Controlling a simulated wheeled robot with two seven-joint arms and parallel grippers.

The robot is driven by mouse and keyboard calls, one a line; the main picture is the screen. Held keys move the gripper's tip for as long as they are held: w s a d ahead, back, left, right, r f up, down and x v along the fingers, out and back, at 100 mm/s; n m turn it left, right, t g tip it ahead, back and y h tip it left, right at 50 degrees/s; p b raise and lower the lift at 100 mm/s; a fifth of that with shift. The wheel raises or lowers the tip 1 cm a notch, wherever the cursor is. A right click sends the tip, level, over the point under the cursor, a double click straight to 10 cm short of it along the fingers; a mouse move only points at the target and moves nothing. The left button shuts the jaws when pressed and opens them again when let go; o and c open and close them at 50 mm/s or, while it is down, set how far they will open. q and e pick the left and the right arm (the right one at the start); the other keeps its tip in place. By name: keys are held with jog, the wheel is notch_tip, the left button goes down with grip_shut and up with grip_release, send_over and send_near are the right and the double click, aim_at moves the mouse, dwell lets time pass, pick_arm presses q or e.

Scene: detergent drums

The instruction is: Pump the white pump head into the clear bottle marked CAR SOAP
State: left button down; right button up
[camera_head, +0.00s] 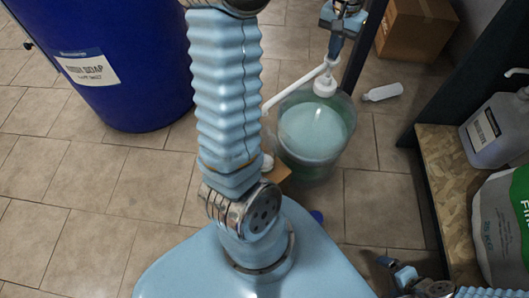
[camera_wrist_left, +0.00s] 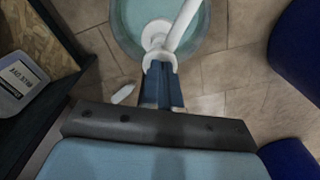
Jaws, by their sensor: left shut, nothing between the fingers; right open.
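The white pump head (camera_head: 332,62) tops a clear drum of green liquid (camera_head: 312,135). Its long spout runs down to the left, behind a bellows-covered part of mine. The pump head also shows in the left wrist view (camera_wrist_left: 157,38). My left gripper (camera_head: 336,46) is shut and empty, its fingertips (camera_wrist_left: 161,64) right at the top of the pump head; I cannot tell whether they touch. A small white thing (camera_head: 267,163) shows below the spout end, mostly hidden; I cannot tell if it is the CAR SOAP bottle. My right gripper (camera_head: 398,272) is open and empty at the lower right.
A blue drum (camera_head: 130,75) with a label stands at the left. A white bottle (camera_head: 383,92) lies on the tiles near a cardboard box (camera_head: 417,28). A shelf (camera_head: 440,180) at the right holds a labelled clear jug (camera_head: 497,130) and a green-and-white bag (camera_head: 500,225).

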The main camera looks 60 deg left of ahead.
pick_arm(q)
jog(key=shift+f+b, duration=1.15)
jog(key=shift+f, duration=0.8)
jog(key=shift+r, duration=0.1)
notch_tip(320, 180, up, 6)
jog(key=p, duration=0.5)
jog(key=shift+f, duration=0.25)
jog(key=shift+f+b, duration=1.95)
jog(key=shift+f, duration=1.05)
notch_tip(320, 180, up, 6)
jog(key=p, duration=0.5)
jog(key=shift+r, duration=0.1)
